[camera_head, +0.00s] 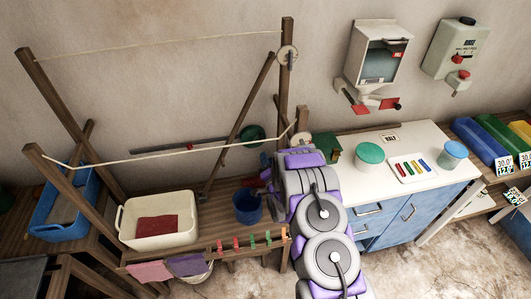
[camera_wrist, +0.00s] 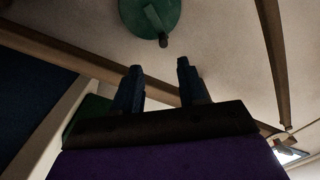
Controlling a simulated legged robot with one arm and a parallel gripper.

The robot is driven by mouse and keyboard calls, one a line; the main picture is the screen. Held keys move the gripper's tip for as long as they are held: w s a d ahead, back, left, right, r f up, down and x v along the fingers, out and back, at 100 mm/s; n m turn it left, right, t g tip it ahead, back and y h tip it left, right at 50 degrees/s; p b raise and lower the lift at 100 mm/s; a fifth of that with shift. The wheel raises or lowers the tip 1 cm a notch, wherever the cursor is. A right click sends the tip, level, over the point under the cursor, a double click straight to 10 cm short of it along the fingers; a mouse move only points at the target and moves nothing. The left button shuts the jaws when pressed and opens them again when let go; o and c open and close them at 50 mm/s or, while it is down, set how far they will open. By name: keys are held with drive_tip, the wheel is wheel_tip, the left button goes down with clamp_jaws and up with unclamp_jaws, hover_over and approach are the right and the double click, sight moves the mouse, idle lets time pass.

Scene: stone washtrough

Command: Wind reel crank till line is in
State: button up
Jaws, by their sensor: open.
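A pale line (camera_head: 170,154) is strung slackly across the near posts. Another line (camera_head: 150,45) spans the far posts. My arm hides the gripper in the head view.
Wooden posts and a slanted brace (camera_head: 238,125) stand close around the reel. A blue bucket (camera_head: 247,207), a cream tub (camera_head: 158,222) and clothes pegs (camera_head: 252,242) are at the left and front. A white-topped cabinet (camera_head: 425,180) stands right of my arm.

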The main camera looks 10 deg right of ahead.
drive_tip(key=shift+s, duration=2.25)
